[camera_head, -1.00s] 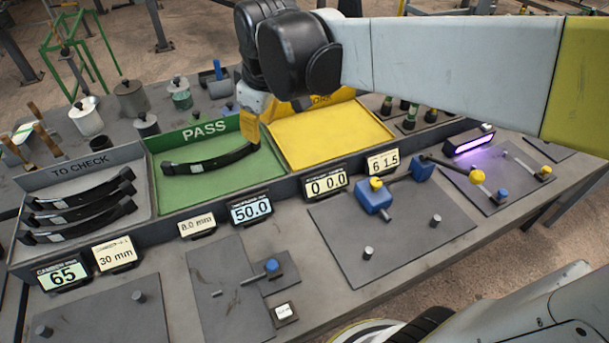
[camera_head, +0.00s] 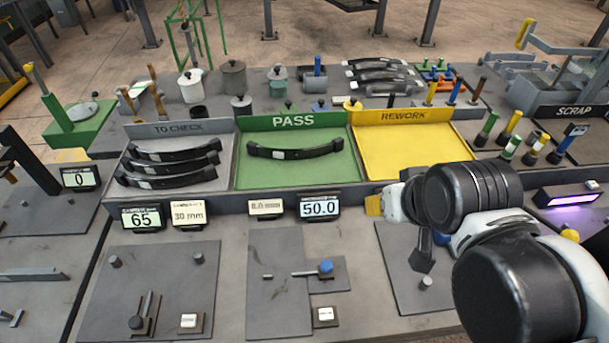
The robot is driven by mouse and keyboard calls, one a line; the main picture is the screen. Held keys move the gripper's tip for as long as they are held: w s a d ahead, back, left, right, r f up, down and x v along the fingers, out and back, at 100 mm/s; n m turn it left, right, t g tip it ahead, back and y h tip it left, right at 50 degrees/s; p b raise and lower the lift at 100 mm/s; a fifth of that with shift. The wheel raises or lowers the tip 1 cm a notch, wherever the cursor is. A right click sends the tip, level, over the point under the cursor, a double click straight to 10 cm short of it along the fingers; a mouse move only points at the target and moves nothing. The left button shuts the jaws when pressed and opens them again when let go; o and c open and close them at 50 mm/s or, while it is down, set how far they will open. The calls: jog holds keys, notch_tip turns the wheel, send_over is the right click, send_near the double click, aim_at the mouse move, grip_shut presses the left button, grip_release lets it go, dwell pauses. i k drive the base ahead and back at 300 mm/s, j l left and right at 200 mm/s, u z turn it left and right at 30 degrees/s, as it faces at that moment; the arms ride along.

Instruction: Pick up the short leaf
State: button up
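Three dark curved leaves, each with a pale label, lie one behind another in the grey TO CHECK tray; the middle one (camera_head: 176,165) is in full view. One similar leaf (camera_head: 295,151) lies alone in the green PASS tray (camera_head: 295,177). I cannot tell which leaf is the short one. Another stack of leaves (camera_head: 380,73) lies at the back of the bench. My gripper (camera_head: 422,262) is low over the bench, in front of the yellow REWORK tray (camera_head: 415,148) and apart from the tray leaves. Its fingers are partly hidden and their opening is unclear.
Number displays, including one reading 50.0 (camera_head: 319,207), line the trays' front edge. Gauge plates with pegs and a blue-knobbed lever (camera_head: 326,267) stand in front. Handled tools (camera_head: 487,128) and the SCRAP bin (camera_head: 574,112) are at right. The REWORK tray is empty.

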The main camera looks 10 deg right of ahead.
aim_at(208, 173)
jog(key=u, duration=1.3)
